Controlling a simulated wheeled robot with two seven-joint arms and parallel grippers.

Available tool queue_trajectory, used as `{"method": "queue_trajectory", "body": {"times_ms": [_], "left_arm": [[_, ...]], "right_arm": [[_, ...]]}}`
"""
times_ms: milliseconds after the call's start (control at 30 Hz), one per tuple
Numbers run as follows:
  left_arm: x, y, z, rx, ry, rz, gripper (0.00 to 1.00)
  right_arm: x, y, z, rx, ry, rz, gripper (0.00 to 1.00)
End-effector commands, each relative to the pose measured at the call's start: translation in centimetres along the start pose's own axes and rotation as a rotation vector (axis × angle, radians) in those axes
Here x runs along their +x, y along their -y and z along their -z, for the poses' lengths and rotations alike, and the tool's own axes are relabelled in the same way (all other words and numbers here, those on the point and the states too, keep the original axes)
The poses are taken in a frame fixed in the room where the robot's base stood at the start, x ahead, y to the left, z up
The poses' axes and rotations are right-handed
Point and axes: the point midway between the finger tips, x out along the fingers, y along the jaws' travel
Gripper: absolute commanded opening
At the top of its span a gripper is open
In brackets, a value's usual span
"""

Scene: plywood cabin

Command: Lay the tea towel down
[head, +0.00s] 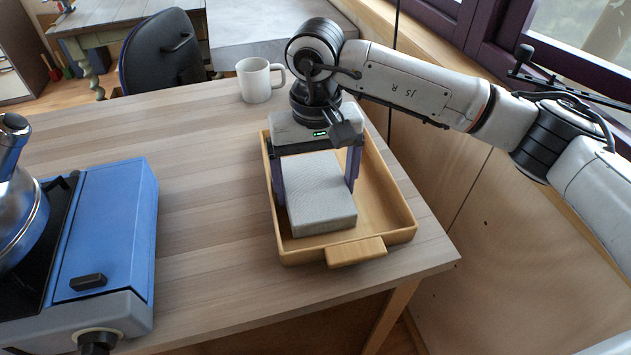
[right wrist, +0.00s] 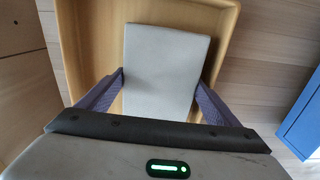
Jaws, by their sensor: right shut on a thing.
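The tea towel (head: 318,195) is a light grey folded block. My right gripper (head: 318,190) points down with one finger on each side of it and is shut on it. In the right wrist view the towel (right wrist: 165,70) sits between the two purple fingers. The towel is over the inside of a wooden tray (head: 392,200) with a front handle. I cannot tell for sure whether its underside touches the tray floor. The tray stands on the table (head: 205,200) near its right edge. My left gripper is not in view.
A white mug (head: 254,82) stands behind the tray to the left. A blue camping stove (head: 120,215) with a metal kettle (head: 20,215) is at the left. A wooden wall with a window is close on the right. The table between stove and tray is clear.

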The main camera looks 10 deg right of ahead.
Motion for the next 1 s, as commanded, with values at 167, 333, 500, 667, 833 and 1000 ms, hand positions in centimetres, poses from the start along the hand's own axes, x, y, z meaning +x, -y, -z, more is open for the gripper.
{"method": "queue_trajectory", "body": {"times_ms": [167, 333, 500, 667, 833, 1000], "left_arm": [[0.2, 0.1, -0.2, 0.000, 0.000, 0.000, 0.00], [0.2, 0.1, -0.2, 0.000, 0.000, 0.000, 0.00], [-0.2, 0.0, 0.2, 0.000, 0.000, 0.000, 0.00], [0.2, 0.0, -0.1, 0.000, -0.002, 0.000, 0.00], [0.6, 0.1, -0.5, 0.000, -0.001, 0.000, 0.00], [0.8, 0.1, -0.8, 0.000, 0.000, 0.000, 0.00]], "right_arm": [[0.2, 0.0, 0.0, 0.000, 0.000, 0.000, 0.93], [0.2, 0.0, 0.0, 0.000, 0.000, -0.001, 0.93], [-0.3, 0.0, 0.0, 0.000, 0.001, 0.000, 0.93], [-2.4, 0.1, 0.1, 0.000, -0.005, 0.001, 0.93], [-6.2, 0.1, 0.1, 0.000, -0.005, 0.001, 0.93], [-9.6, 0.0, 0.0, 0.000, -0.003, 0.000, 0.93]]}}
